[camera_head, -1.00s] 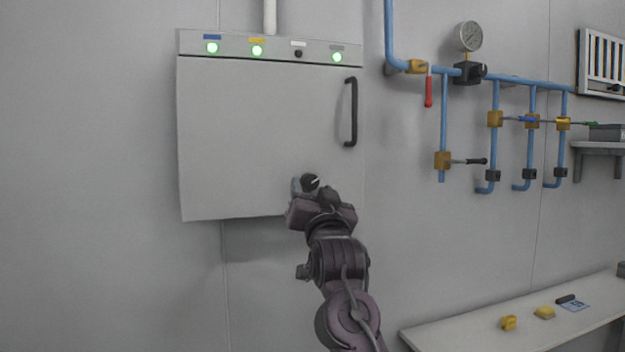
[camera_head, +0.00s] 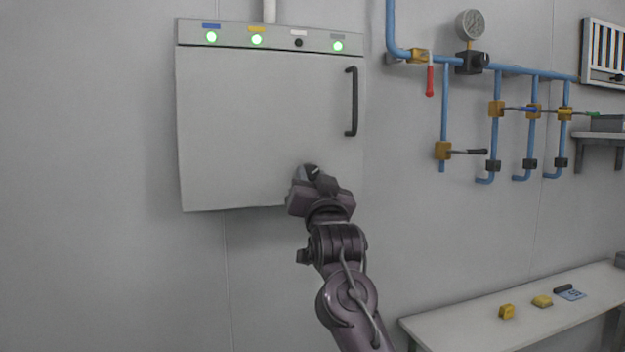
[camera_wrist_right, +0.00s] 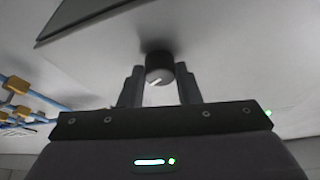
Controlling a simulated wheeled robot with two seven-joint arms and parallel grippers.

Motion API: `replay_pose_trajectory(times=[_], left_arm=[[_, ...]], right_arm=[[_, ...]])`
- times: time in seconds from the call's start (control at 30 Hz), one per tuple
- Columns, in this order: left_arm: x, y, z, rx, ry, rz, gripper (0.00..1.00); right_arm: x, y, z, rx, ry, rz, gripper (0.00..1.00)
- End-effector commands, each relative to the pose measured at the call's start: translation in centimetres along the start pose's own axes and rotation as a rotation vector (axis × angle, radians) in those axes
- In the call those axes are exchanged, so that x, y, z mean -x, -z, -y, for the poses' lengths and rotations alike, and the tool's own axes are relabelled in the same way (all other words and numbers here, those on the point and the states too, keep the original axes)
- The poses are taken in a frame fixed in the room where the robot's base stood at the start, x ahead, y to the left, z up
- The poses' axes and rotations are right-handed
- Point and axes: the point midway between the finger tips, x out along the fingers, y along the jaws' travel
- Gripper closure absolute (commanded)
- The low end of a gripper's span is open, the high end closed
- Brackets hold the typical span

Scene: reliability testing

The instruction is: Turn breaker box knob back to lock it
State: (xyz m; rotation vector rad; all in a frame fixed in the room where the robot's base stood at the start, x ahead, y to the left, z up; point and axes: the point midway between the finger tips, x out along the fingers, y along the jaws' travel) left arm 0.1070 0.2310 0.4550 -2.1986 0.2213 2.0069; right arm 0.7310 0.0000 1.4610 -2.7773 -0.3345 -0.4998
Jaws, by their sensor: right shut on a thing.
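The grey breaker box (camera_head: 262,120) hangs on the wall with its door closed, a dark vertical handle (camera_head: 352,101) at its right side. The black knob (camera_head: 311,170) with a white mark is low on the door, partly hidden by my right gripper (camera_head: 308,174). In the right wrist view the knob (camera_wrist_right: 159,68) sits between the two fingertips of my right gripper (camera_wrist_right: 159,82), its white mark slanting. The right gripper is shut on the knob. My left gripper is not in view.
Blue pipes (camera_head: 525,73) with yellow valves, a red lever (camera_head: 430,81) and a gauge (camera_head: 470,25) are on the wall to the right. A white bench (camera_head: 450,325) with small yellow items stands at the lower right. The wall left of the box is clear.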

Motion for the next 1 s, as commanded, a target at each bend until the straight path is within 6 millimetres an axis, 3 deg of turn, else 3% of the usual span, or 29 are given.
replay_pose_trajectory(times=[0.37, 1.0], left_arm=[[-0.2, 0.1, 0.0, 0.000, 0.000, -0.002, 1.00], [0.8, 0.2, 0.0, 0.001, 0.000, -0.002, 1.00]], right_arm=[[0.0, 0.0, -0.3, 0.178, 0.073, -0.004, 0.93], [-0.2, 0.3, -0.8, 0.718, 0.300, -0.017, 0.93]])
